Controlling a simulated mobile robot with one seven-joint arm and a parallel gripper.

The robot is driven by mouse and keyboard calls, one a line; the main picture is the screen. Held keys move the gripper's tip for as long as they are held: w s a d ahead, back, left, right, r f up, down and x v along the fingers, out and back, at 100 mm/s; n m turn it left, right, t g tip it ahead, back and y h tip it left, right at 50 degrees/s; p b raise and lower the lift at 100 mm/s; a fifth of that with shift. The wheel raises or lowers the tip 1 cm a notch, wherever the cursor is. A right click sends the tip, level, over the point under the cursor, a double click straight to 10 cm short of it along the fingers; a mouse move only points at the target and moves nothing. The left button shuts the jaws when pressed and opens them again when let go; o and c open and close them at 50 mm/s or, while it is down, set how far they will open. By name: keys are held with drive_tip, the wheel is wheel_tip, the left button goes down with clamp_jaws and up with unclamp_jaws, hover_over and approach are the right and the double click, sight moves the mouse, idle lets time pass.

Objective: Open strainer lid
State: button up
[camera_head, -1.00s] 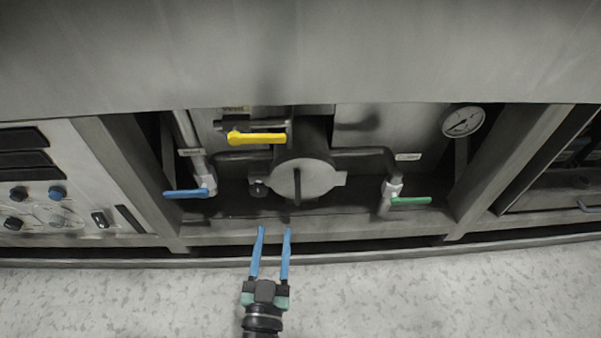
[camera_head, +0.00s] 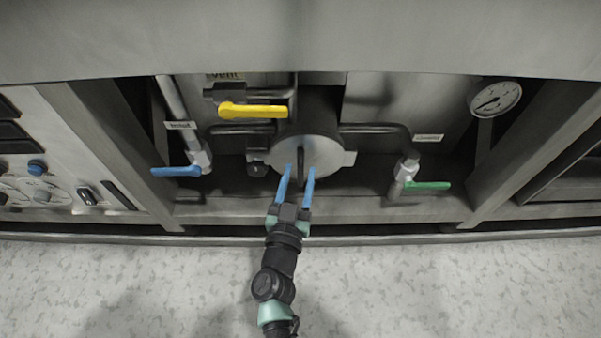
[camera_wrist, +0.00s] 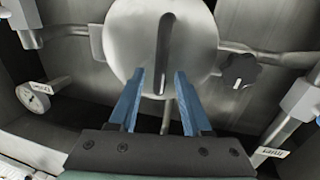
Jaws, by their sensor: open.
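The strainer lid (camera_head: 322,157) is a round grey metal disc with a dark upright bar handle (camera_head: 301,165) across its middle. In the wrist view the lid (camera_wrist: 196,48) fills the upper centre, and its bar handle (camera_wrist: 165,50) runs up and down. My gripper (camera_head: 297,171) has two blue fingers, open, in front of the lid with one on each side of the handle's line. In the wrist view the open gripper (camera_wrist: 161,74) has its tips near the lower end of the handle. I cannot tell whether the fingers touch the lid.
A yellow lever (camera_head: 253,111) is above left of the lid. A blue lever (camera_head: 177,171) is at left and a green lever (camera_head: 428,185) at right. A black knob (camera_wrist: 240,70) sits beside the lid. A gauge (camera_head: 495,97) is at upper right. Frame posts flank the recess.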

drive_tip(key=shift+w+d, duration=0.25)
drive_tip(key=shift+w, duration=0.7)
clamp_jaws()
idle(0.8)
